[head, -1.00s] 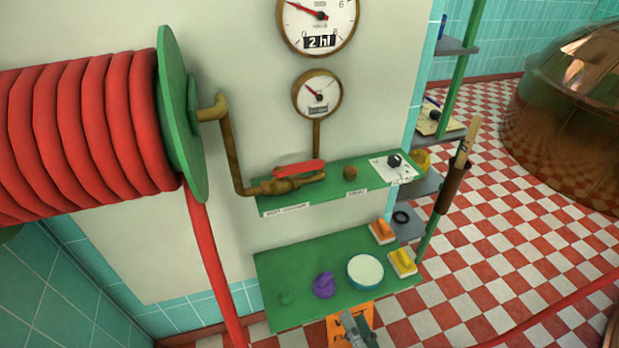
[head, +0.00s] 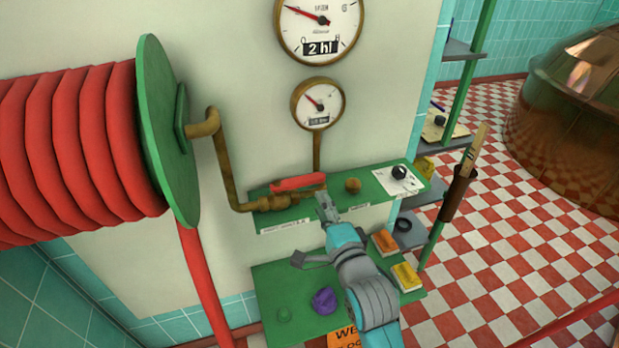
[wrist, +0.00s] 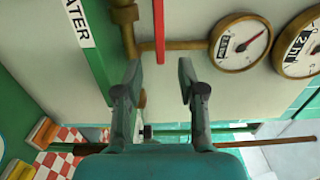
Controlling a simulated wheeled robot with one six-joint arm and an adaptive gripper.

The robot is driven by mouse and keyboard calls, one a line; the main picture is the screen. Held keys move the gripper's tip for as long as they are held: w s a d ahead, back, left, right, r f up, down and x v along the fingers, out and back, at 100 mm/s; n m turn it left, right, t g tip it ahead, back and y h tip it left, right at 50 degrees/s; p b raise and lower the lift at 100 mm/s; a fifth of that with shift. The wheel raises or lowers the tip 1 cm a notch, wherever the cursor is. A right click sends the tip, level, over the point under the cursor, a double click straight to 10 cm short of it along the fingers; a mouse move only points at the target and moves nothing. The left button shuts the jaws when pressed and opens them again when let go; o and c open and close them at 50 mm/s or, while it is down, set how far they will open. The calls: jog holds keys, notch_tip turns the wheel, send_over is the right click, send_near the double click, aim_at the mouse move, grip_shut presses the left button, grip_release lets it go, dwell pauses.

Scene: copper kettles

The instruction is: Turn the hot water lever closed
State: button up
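The red hot water lever (head: 299,182) lies roughly in line with the brass valve and pipe (head: 268,202) above the upper green shelf. In the wrist view the lever is a narrow red bar (wrist: 159,32) at the top, its end just beyond the space between my fingertips. My gripper (head: 325,204) is at the shelf's front, close to the lever's right end. In the wrist view my gripper (wrist: 160,70) has its two fingers spread apart with nothing held. I see no contact with the lever.
The upper green shelf (head: 385,208) carries a brass knob (head: 353,185) and a white card with a black knob (head: 399,173). Gauges (head: 318,104) hang above. A red hose reel (head: 80,150) stands left.

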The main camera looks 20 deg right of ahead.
aim_at(311, 183)
jog(key=w, duration=1)
grip_shut()
